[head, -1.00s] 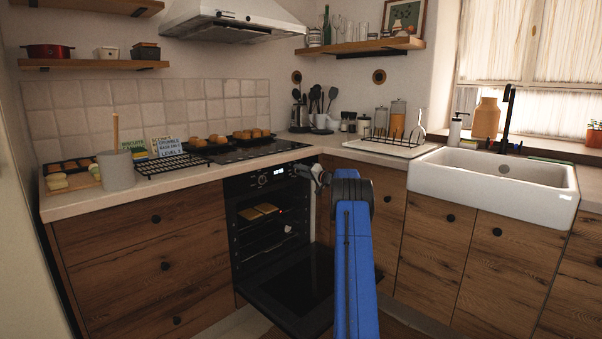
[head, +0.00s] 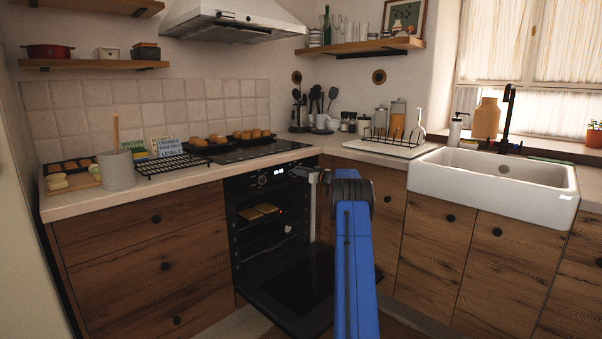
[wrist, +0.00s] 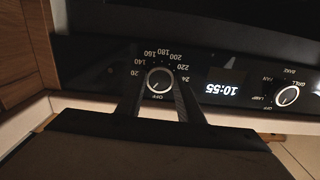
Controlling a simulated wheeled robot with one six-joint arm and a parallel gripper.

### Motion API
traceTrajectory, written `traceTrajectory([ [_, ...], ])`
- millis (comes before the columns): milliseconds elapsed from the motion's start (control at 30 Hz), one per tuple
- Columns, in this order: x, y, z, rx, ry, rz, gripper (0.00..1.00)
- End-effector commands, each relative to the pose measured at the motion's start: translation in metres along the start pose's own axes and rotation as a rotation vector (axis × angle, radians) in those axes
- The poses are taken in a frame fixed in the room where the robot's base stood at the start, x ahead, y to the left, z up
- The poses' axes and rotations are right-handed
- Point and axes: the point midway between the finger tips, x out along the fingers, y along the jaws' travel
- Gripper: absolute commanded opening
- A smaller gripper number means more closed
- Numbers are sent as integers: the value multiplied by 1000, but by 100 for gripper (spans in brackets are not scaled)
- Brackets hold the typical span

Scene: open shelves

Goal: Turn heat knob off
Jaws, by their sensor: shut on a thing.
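The heat knob (wrist: 159,81) is a round dark knob with a pale rim on the black oven panel. In the wrist view, which is upside down, temperature numbers ring it and OFF is printed at its lower edge. The knob's exact pointer direction is hard to read. My gripper (wrist: 160,84) has one finger on each side of the knob and is shut on it. In the head view my gripper (head: 298,172) is at the right end of the oven panel and hides this knob.
The lit clock display (wrist: 225,88) and a mode knob (wrist: 288,96) share the panel. The oven door (head: 290,295) hangs open below, with food on a rack (head: 262,209) inside. Trays of buns (head: 208,143) sit on the hob above.

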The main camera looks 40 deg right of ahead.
Motion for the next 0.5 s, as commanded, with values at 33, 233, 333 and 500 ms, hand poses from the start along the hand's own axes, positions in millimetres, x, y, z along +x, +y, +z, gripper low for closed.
traceTrajectory([
  [33, 0, 0, 4, -42, -4, 0, 11],
  [233, 0, 0, 4, -228, -4, -1, 11],
  [333, 0, 0, 4, -314, -4, -1, 11],
  [500, 0, 0, 4, -440, -4, -1, 11],
])
